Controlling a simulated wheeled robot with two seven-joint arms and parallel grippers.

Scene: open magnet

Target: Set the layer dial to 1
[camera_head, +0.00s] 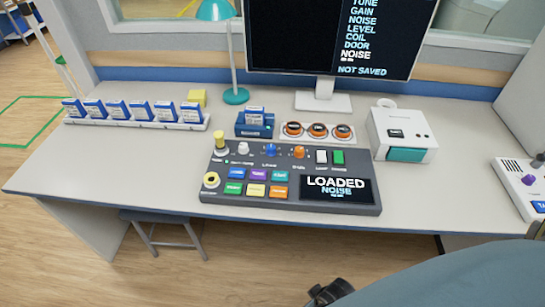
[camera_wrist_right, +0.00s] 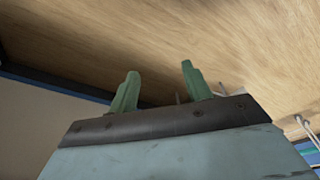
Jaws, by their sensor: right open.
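The grey control console (camera_head: 220,168) stands on the desk near its front edge. On its upper part are a blue knob (camera_head: 270,150) and an orange knob (camera_head: 299,152). Their labels and pointer settings are too small to read, so I cannot tell which is the layer dial or where it stands. The console's screen (camera_head: 336,188) reads "LOADED" and "NOISE". My right gripper (camera_wrist_right: 158,84) shows in the right wrist view with its two green fingers apart and nothing between them. It is away from the console. My left gripper is not in view.
The console also has a yellow knob (camera_head: 219,140), a white knob (camera_head: 244,149) and several coloured buttons. Behind it are a blue cartridge holder (camera_head: 254,130), an orange-ringed tray (camera_head: 318,141) and a monitor (camera_head: 330,40). A white box (camera_head: 402,130) stands right. The desk's left front is clear.

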